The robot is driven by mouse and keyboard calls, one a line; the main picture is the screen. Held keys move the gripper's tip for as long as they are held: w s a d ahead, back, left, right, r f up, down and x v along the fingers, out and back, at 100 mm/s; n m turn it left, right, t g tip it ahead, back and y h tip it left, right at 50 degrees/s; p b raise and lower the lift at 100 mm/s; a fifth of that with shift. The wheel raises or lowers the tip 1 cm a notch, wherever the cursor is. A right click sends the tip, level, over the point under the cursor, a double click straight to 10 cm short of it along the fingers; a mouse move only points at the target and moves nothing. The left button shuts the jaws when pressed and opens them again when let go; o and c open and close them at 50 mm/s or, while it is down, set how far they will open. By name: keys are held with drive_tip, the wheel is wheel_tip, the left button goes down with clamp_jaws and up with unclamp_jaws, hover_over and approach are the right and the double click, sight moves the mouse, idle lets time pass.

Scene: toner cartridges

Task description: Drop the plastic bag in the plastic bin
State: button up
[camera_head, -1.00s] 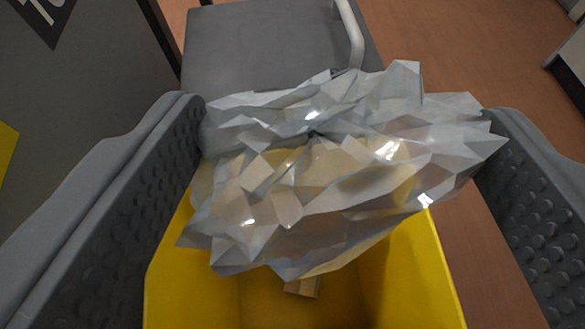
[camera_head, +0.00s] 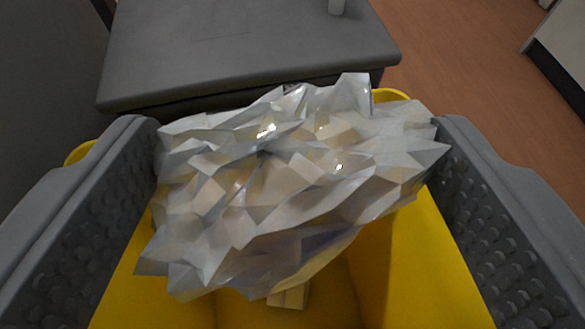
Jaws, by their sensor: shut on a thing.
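The plastic bag (camera_head: 270,190) is a crumpled, translucent grey-white bundle in the middle of the view. My gripper (camera_head: 298,165) has one dark grey, studded finger on each side of it, and both fingers press on the bag's ends. The yellow plastic bin (camera_head: 415,255) is below the bag, and the bag hangs over its opening. The bag hides much of the bin's inside and far rim.
A small pale block (camera_head: 289,297) lies on the bin's floor. A dark grey flat-topped unit (camera_head: 240,50) stands just beyond the bin. Brown floor (camera_head: 460,60) is open at the right, with a pale cabinet (camera_head: 562,45) at the far right edge.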

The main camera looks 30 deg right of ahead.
sight(289, 281)
drive_tip(key=shift+o, duration=0.2)
drive_tip(key=shift+f+b, duration=0.55)
drive_tip(key=shift+f, duration=1.05)
drive_tip(key=o, duration=1.1)
drive_tip(key=shift+r, duration=0.1)
drive_tip(key=shift+s+a+r, duration=0.25)
drive_tip(key=shift+s+r, duration=0.05)
drive_tip(key=shift+s, duration=0.2)
drive_tip(key=p+v, duration=0.1)
drive_tip(key=v, duration=0.5)
drive_tip(key=p+v, duration=0.1)
drive_tip(key=v, duration=0.5)
drive_tip(key=shift+s+a+f+p, duration=0.15)
drive_tip(key=shift+s+p, duration=0.15)
drive_tip(key=shift+p, duration=0.1)
